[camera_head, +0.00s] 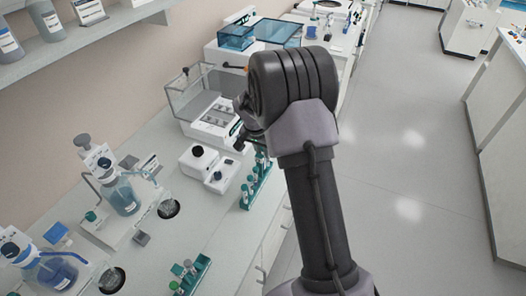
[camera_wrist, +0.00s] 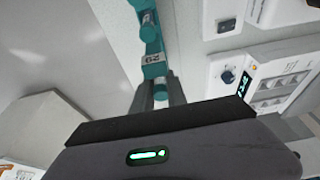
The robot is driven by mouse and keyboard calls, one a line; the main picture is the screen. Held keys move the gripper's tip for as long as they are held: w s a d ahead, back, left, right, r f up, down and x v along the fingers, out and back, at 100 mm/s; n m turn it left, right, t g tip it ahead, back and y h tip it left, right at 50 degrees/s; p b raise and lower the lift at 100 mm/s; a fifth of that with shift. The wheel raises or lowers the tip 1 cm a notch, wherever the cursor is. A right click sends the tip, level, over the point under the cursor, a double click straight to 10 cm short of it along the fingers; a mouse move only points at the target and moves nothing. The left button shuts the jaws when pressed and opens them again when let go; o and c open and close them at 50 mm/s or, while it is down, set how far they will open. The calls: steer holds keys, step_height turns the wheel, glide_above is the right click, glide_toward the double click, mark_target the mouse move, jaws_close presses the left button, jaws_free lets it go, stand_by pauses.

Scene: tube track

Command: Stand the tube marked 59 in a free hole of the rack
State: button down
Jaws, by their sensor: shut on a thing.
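In the head view the rack (camera_head: 247,199) stands at the bench's right edge with several tubes. My gripper (camera_head: 244,141) is mostly hidden behind my arm there, above the rack's far end.
A second teal rack (camera_head: 197,272) with tubes stands at the near bench edge. Bottles stand at left. The aisle floor is clear.

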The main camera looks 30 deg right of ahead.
steer(key=shift+f+b, duration=0.8)
steer(key=shift+b, duration=0.3)
steer(key=shift+r, duration=0.2)
steer(key=shift+r+p, duration=0.55)
steer(key=shift+r, duration=0.3)
steer(key=shift+a+f+b, duration=0.1)
steer(key=shift+f+b, duration=0.15)
steer(key=shift+b, duration=0.6)
steer(key=shift+s+f+b, duration=0.1)
steer(key=shift+f+b, duration=0.3)
steer(key=shift+b, duration=0.2)
steer(key=shift+f+b, duration=0.35)
steer(key=shift+b, duration=0.05)
